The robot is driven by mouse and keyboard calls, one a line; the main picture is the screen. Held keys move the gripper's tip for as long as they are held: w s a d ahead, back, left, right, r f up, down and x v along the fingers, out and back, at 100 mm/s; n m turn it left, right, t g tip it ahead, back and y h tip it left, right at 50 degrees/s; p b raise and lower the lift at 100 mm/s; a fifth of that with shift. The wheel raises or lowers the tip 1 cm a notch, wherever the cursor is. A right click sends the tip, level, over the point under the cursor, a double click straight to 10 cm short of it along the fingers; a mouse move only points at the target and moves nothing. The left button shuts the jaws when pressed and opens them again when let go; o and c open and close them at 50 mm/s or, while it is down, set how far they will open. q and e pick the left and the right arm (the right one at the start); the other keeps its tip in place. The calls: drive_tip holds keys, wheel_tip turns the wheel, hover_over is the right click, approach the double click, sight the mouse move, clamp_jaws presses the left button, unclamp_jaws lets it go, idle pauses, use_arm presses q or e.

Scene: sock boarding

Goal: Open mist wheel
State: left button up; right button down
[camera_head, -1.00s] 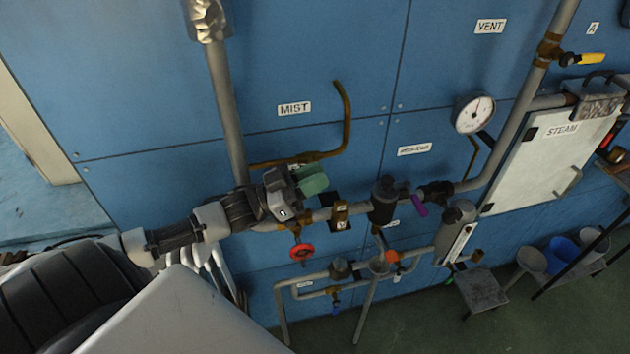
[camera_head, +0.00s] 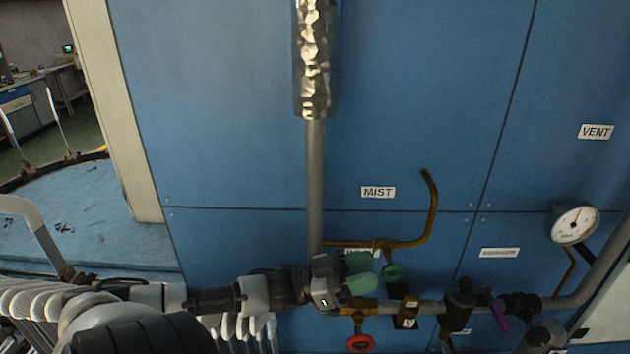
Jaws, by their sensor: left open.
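My left gripper (camera_head: 362,273) comes in from the left. Part of the pipework behind the gripper is hidden. My right gripper is not in view.
A red wheel (camera_head: 361,343) hangs below the gripper. A grey vertical pipe (camera_head: 315,185) rises just behind and above it. To the right are a purple-handled valve (camera_head: 499,314) and a round gauge (camera_head: 574,225). The wall above the MIST label is clear.

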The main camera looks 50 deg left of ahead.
use_arm(q)
drive_tip(key=s+a, duration=0.6)
drive_tip(key=s, duration=0.2)
drive_tip(key=shift+a, duration=0.35)
drive_tip(key=shift+r, duration=0.1)
